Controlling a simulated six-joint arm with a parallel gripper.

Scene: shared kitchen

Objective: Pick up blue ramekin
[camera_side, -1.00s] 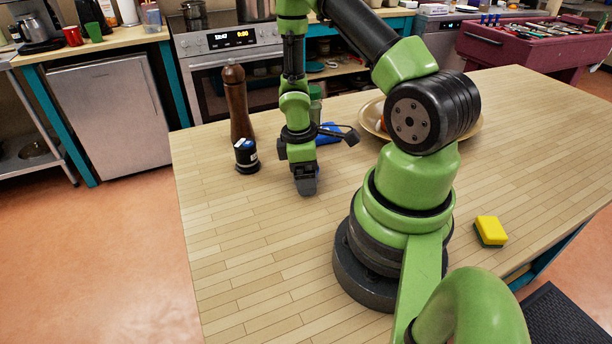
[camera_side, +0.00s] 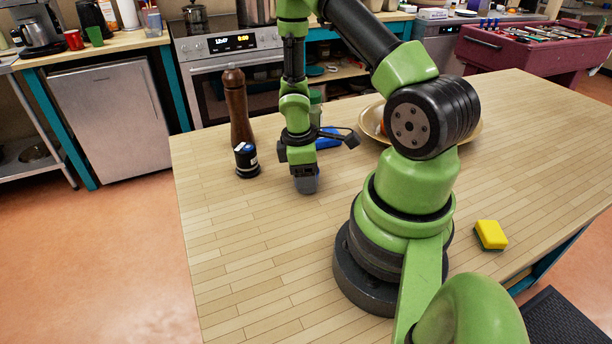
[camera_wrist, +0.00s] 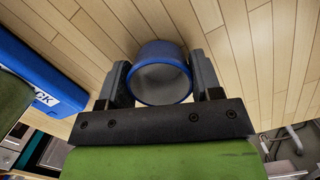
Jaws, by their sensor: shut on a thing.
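The blue ramekin (camera_wrist: 158,52) has a blue rim and outer wall and a pale inside. In the wrist view it sits between the two fingers of my gripper (camera_wrist: 160,72), which are shut on its sides. In the side view my gripper (camera_side: 305,180) points down at the table, left of my base. The ramekin (camera_side: 307,184) shows there as a small blue-grey form between the fingers, partly hidden by them. I cannot tell whether it touches the table.
A wooden pepper mill (camera_side: 238,108) and a dark jar (camera_side: 246,160) stand left of my gripper. A blue box (camera_side: 328,138) and a green-topped jar (camera_side: 315,104) are behind it. A golden plate (camera_side: 372,118) and a yellow sponge (camera_side: 490,234) are to the right. The front left table is clear.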

